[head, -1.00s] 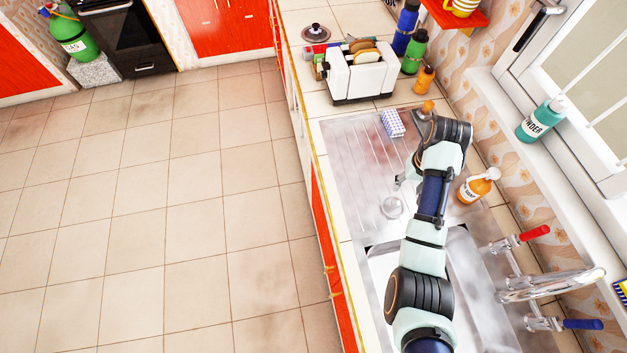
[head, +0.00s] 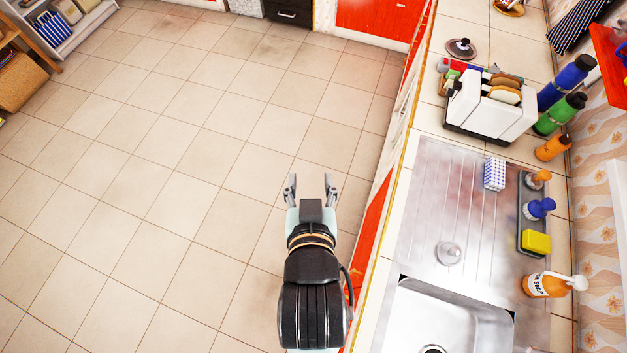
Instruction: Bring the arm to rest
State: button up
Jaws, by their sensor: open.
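My gripper (head: 310,190) shows at the lower middle of the head view, at the end of my arm. Its two fingers are spread apart with nothing between them. It appears over the tiled floor (head: 180,190), just left of the counter edge. My arm comes in from the bottom of the view and points up the picture. The floor below the gripper is bare.
The counter on the right holds a metal sink (head: 445,318), a soap bottle (head: 545,285), a tray with brushes and a yellow sponge (head: 536,242), a toaster (head: 490,108) and several bottles. The floor to the left is clear. A shelf (head: 75,22) stands far left.

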notch_tip(320, 180, up, 18)
jog(key=p, duration=1.8)
jog(key=shift+d+r, duration=0.1)
